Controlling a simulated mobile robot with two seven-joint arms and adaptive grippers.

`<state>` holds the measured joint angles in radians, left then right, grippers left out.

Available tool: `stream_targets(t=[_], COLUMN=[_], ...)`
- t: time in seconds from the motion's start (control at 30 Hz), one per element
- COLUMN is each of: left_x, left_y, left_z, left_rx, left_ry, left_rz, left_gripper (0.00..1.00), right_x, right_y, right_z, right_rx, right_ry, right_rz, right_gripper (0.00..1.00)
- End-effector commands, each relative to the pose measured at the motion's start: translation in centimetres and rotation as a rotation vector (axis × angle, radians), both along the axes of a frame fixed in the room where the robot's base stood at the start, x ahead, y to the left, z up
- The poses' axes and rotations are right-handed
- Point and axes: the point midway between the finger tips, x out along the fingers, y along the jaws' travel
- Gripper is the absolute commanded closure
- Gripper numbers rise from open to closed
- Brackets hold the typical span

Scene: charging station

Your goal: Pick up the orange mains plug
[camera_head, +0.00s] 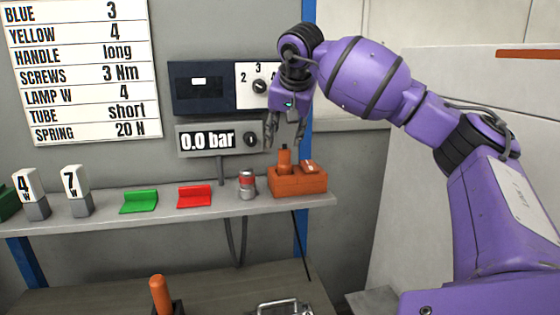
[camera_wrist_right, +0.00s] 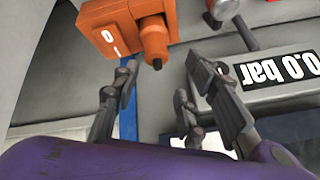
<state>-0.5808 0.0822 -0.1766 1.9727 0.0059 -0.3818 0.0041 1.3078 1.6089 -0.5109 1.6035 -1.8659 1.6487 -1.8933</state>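The orange mains plug (camera_head: 284,158) stands upright in an orange socket block (camera_head: 298,184) at the right end of the shelf. In the right wrist view the plug (camera_wrist_right: 154,38) shows with a dark tip pointing toward the gripper, and the block (camera_wrist_right: 108,38) has a switch marked 0 and I. My right gripper (camera_head: 284,138) hangs just above the plug with its fingers pointing down. In the right wrist view its fingers (camera_wrist_right: 160,84) are spread apart, with nothing between them. My left gripper is not in view.
A red-and-grey can-like object (camera_head: 247,184) stands just left of the block. Red (camera_head: 194,196) and green (camera_head: 139,202) holders lie farther left on the shelf (camera_head: 110,222). A pressure display reading 0.0 bar (camera_head: 208,140) is on the wall close to my right gripper.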

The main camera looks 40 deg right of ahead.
Motion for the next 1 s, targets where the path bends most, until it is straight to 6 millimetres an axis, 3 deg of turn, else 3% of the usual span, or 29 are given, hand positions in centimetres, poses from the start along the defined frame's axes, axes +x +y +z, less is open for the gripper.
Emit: stream_targets(t=[0.13, 0.43, 0.73, 1.0], left_x=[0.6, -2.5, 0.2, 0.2], left_y=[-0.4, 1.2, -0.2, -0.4], left_z=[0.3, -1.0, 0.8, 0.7], left_rx=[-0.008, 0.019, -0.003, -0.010], left_ry=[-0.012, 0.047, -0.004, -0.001], left_rz=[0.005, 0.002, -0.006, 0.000], left_gripper=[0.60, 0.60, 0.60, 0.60], right_x=[-0.8, 0.6, 2.4, 2.6], right_y=[-0.5, -1.4, -2.6, -2.7], right_z=[-0.5, -3.3, -6.5, -6.9], right_rx=[-0.055, -0.056, -0.056, -0.056], right_ry=[0.067, 0.068, 0.064, 0.065], right_rz=[0.062, 0.071, 0.071, 0.072], right_gripper=[0.60, 0.60, 0.60, 0.60])
